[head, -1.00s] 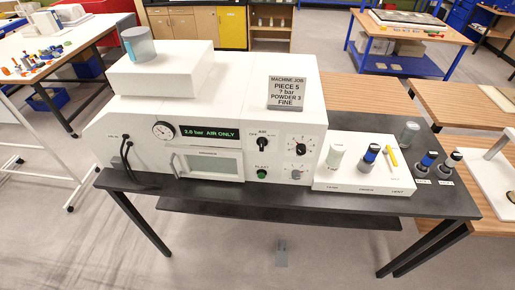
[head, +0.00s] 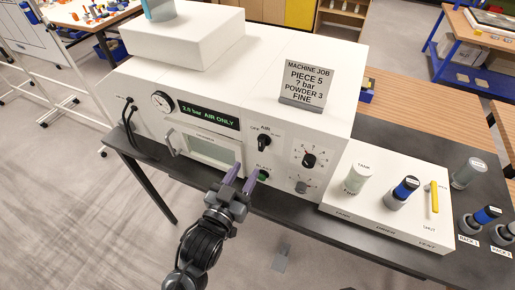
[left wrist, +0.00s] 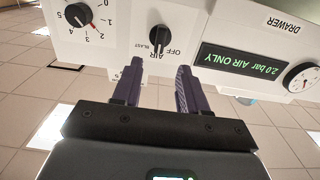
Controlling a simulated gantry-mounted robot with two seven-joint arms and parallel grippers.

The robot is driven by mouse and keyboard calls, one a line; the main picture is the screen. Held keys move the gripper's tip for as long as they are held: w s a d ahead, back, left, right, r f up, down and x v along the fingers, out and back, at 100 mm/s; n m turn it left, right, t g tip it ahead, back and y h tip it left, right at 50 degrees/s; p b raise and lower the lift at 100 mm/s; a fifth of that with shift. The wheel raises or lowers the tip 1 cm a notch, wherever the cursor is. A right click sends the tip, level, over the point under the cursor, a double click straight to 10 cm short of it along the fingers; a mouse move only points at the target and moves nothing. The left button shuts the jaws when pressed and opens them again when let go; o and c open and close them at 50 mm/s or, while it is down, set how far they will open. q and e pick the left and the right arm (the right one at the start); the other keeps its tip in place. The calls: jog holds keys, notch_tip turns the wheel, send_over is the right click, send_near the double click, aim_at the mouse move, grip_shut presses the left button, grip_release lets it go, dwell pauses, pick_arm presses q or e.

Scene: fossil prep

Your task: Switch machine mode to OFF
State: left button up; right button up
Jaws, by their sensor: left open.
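The mode knob (head: 263,141) is a black knob on the white machine's front, labelled AIR above, with OFF and BLAST to its sides. It looks about upright, toward AIR. The display (head: 208,114) reads "2.0 bar AIR ONLY". In the left wrist view, which is upside down, the mode knob (left wrist: 159,38) sits just beyond the fingertips. My left gripper (head: 242,177) is open and empty, below and in front of the knob, apart from it; its purple fingers also show in the left wrist view (left wrist: 160,66). My right gripper is out of view.
The green button (head: 264,175) is below the knob, partly behind a finger. Dials (head: 309,160) sit to the right, the drawer (head: 208,147) with its handle to the left. A job sign (head: 305,84) stands on top. A white block (head: 392,208) with cylinders lies right.

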aim_at(260, 146)
pick_arm(q)
jog(key=p+x, duration=0.2)
jog(key=x, duration=0.5)
jog(key=shift+w+d, duration=0.1)
jog(key=shift+w, duration=0.2)
jog(key=shift+w+d, duration=0.25)
jog(key=shift+w, duration=0.35)
grip_shut()
